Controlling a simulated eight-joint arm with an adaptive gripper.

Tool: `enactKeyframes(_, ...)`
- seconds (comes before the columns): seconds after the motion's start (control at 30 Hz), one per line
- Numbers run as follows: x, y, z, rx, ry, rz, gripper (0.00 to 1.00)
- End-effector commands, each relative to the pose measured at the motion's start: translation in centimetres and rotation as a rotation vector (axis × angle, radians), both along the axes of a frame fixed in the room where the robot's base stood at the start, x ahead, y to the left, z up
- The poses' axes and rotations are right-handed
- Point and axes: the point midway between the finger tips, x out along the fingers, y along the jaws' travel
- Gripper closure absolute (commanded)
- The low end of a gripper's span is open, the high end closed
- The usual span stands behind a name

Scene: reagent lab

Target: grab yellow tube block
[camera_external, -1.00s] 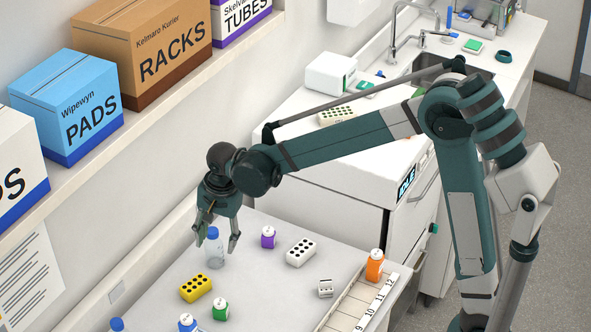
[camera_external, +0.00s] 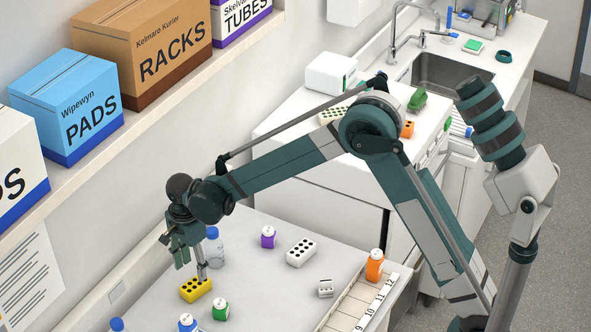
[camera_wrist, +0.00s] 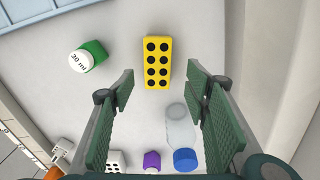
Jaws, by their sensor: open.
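The yellow tube block (camera_external: 196,289) lies on the grey bench top, with two rows of dark holes in its top. In the wrist view the yellow tube block (camera_wrist: 157,63) is ahead of the fingertips, a little left of the middle of the gap. My gripper (camera_external: 191,268) is above the block, pointing down, with its fingers apart. In the wrist view my gripper (camera_wrist: 160,80) is open, with nothing between its fingers. A clear bottle with a blue cap (camera_external: 214,248) stands close behind the gripper; it also shows near the right finger in the wrist view (camera_wrist: 184,158).
A green bottle (camera_external: 221,309) stands just right of the block. A purple bottle (camera_external: 268,237), a white tube block (camera_external: 300,252) and an orange bottle (camera_external: 375,265) stand farther right. A numbered rack (camera_external: 345,302) lines the right side. The wall is to the left.

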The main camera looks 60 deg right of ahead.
Motion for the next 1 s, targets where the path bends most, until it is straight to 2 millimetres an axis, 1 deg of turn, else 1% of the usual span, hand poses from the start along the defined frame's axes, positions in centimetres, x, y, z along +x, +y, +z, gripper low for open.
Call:
enactKeyframes(0.33,0.0,0.0,-0.1,0.0,0.0,0.0,0.54)
enactKeyframes(0.7,0.0,0.1,-2.5,0.0,0.0,0.0,0.54)
enactKeyframes(1.0,0.0,0.1,-2.6,0.0,0.0,0.0,0.54)
